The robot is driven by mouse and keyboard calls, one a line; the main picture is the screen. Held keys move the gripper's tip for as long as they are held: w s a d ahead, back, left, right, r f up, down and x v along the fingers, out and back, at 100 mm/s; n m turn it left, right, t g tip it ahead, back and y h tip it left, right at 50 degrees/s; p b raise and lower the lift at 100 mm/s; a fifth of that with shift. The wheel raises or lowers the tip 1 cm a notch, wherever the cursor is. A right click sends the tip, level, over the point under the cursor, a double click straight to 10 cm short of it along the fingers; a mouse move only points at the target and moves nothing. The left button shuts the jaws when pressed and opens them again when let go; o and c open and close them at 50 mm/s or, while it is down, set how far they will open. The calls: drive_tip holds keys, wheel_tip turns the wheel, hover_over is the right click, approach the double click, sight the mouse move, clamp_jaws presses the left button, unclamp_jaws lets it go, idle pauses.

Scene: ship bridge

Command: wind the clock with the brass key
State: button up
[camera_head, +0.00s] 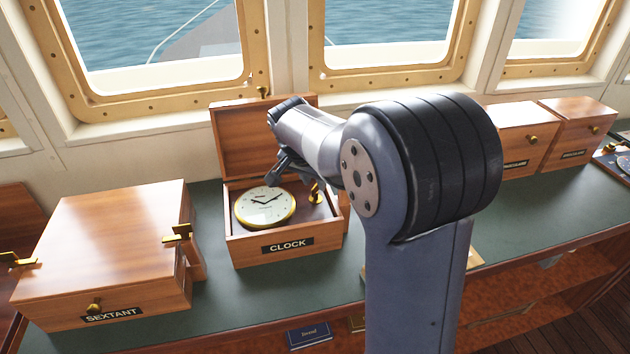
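The wooden box labelled CLOCK (245,250) stands on the counter with its lid (232,140) raised. The round clock (265,207), with a white dial and brass rim, lies face up inside. A small brass piece (316,194), possibly the key, stands in the box to the right of the clock; its shape is too small to be sure. My gripper (277,178) is above the box, near the far edge of the dial as seen here. Its dark fingers are small and partly hidden by my arm, so I cannot tell their opening or whether they hold anything.
A closed SEXTANT box (110,245) with brass fittings stands to the left. Two closed wooden boxes, one (523,140) beside another (575,130), stand at the right. Green counter (215,300) is clear in front of the clock box. Windows line the back. My arm hides part of the counter.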

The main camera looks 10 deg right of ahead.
drive_tip(key=shift+x, duration=0.75)
drive_tip(key=shift+c, duration=0.5)
clamp_jaws()
